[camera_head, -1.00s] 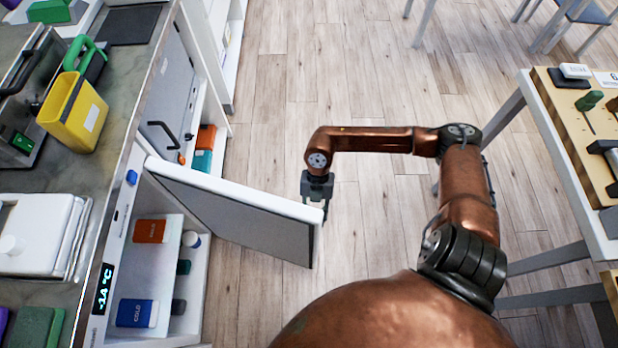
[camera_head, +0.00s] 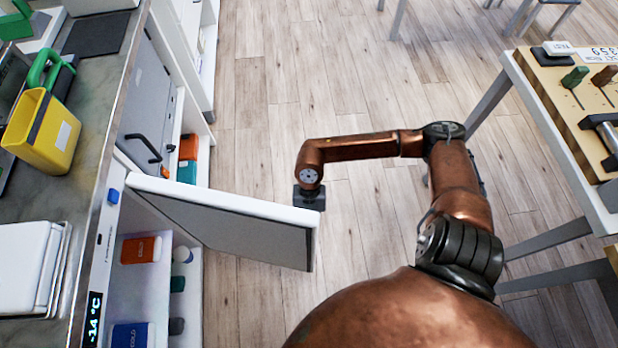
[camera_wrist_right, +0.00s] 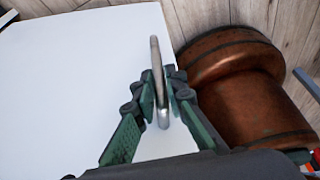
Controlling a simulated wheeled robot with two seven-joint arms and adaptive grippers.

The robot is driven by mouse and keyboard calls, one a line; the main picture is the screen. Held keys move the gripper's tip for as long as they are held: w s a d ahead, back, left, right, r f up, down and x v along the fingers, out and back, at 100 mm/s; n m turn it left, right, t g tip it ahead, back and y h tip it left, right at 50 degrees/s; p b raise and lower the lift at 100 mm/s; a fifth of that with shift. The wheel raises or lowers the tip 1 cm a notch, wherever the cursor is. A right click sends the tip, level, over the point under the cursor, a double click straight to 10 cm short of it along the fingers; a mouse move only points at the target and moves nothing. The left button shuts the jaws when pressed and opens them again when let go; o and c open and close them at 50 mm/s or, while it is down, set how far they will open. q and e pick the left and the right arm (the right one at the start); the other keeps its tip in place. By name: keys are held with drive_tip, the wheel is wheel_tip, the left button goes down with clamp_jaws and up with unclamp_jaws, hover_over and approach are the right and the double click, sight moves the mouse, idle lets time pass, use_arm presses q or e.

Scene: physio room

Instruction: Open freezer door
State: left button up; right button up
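The white freezer door (camera_head: 235,200) stands wide open, swung out from the freezer under the counter at left. Its grey inner panel faces the head camera. My right gripper (camera_head: 309,198) is at the door's free end, on its outer side, with its fingers hidden behind the door. In the right wrist view its fingers (camera_wrist_right: 162,92) are closed around the metal door handle (camera_wrist_right: 156,60), against the white outer face (camera_wrist_right: 80,60). My left gripper is not in view.
Inside the freezer are an orange pack (camera_head: 141,250), a blue pack (camera_head: 132,335) and small containers. A yellow bin (camera_head: 42,130) stands on the counter (camera_head: 90,150). A table (camera_head: 560,130) stands at right. The floor (camera_head: 300,80) beyond the arm is clear.

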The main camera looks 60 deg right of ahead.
clamp_jaws()
drive_tip(key=w+d, duration=0.7)
drive_tip(key=d, duration=0.3)
drive_tip(key=shift+w+d, duration=0.25)
drive_tip(key=shift+d, duration=0.1)
drive_tip(key=o, duration=0.5)
unclamp_jaws()
